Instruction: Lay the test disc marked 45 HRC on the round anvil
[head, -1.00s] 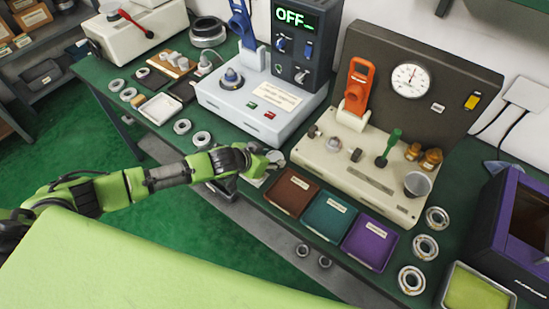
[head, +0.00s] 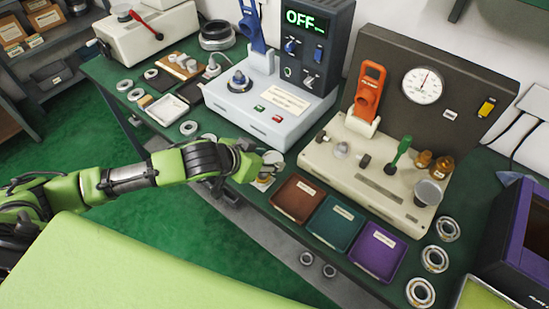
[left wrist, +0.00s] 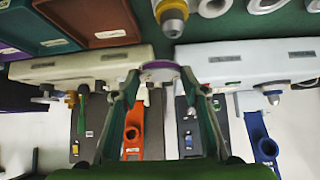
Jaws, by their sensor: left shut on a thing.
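My left gripper (head: 262,160) is over the front edge of the bench, left of the brown tray. In the left wrist view its fingers (left wrist: 160,78) are shut on a thin round disc (left wrist: 160,65) with a purple edge. I cannot read any mark on it. Below the gripper a small metal post with a yellowish ring stands on a light base (head: 263,181); its rounded tip (left wrist: 172,22) also shows in the left wrist view. The disc is apart from it. I cannot tell for sure whether this post is the round anvil. My right gripper is out of view.
Brown (head: 297,200), teal (head: 335,223) and purple (head: 376,250) trays lie to the right. Behind stand a white machine (head: 262,105) with an OFF display and a beige tester (head: 365,165) with a dial gauge. Bearing rings (head: 436,259) lie at both sides.

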